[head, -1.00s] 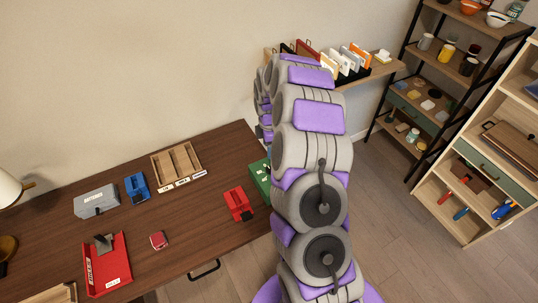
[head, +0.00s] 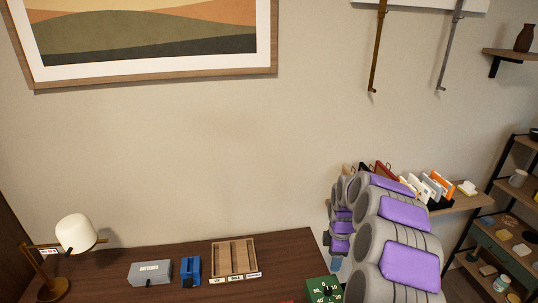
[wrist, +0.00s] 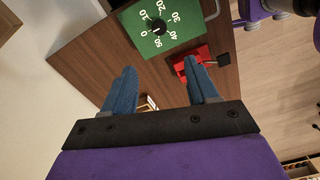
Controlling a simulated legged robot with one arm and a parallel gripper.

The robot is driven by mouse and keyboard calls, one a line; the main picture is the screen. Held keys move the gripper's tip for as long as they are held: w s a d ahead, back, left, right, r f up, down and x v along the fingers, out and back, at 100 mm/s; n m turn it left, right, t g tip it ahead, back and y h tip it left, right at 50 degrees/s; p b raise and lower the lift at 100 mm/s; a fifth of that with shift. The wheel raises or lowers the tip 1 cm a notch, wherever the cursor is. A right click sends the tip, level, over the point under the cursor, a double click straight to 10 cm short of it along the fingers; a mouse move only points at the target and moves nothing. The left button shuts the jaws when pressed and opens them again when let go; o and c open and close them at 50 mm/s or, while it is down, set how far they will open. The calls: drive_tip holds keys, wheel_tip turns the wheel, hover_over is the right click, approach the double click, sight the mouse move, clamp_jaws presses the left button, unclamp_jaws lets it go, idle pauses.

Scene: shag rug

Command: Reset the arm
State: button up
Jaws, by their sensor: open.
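My arm, grey with purple pads, rises at the right of the head view and reaches toward the wall. My gripper (wrist: 160,88) shows in the wrist view with two blue fingers spread wide apart and nothing between them. It is above the dark wooden desk (wrist: 105,60). A green dial board with numbers (wrist: 168,24) lies beyond the fingertips, and a red object (wrist: 191,60) is close to the right fingertip. In the head view the gripper itself is hidden or too small to tell.
On the desk (head: 290,255) are a grey box (head: 150,273), a blue device (head: 190,271), a wooden tray (head: 256,257) and a white lamp (head: 76,233). A wall shelf (head: 465,203) with upright cards stands behind my arm. Shelving (head: 500,245) is at the right.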

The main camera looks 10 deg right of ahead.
drive_tip(key=s+a+r+m, duration=0.6)
drive_tip(key=s+a+r, duration=0.65)
drive_tip(key=s, duration=0.35)
drive_tip(key=s+a+r+m+g, duration=0.1)
drive_tip(key=s+m, duration=0.3)
drive_tip(key=s, duration=0.8)
drive_tip(key=s+a+r+m+b, duration=0.1)
drive_tip(key=s+m, duration=0.4)
drive_tip(key=s, duration=0.7)
drive_tip(key=shift+a+r+g, duration=0.4)
drive_tip(key=shift+a+r, duration=0.2)
drive_tip(key=shift+a, duration=0.15)
